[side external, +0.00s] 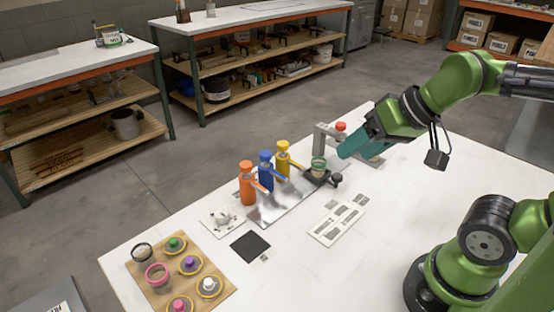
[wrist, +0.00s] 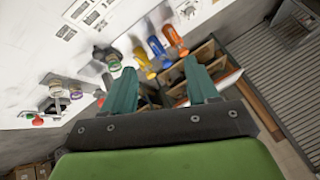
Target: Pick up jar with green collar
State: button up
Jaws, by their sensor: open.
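The jar with the green collar (side external: 318,166) stands upright in a black holder at the right end of a shiny metal plate. In the wrist view, a green-rimmed round jar (wrist: 113,62) shows just beyond the left fingertip. My gripper (side external: 343,151) has teal fingers and is just right of the jar and slightly above it, tilted down to the left. In the wrist view my gripper (wrist: 159,67) is open, with nothing held between the fingers. The jar is outside the gap between them.
Orange (side external: 248,185), blue (side external: 265,172) and yellow (side external: 283,160) dispensers stand left of the jar. A grey stand with a red cap (side external: 341,127) is behind my gripper. A wooden board (side external: 196,299) with jars and colored caps lies front left. The white table is clear at front centre.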

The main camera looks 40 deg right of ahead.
jog(key=shift+o, duration=1.1)
jog(key=m+g+h, duration=0.2)
jog(key=g, duration=0.5)
send_over(319, 162)
jog(key=a, duration=0.1)
notch_tip(319, 162, down, 5)
jog(key=f, duration=1.6)
jog(key=shift+s+a+f, duration=0.15)
jog(key=shift+s+f, duration=0.25)
jog(key=c, duration=1.1)
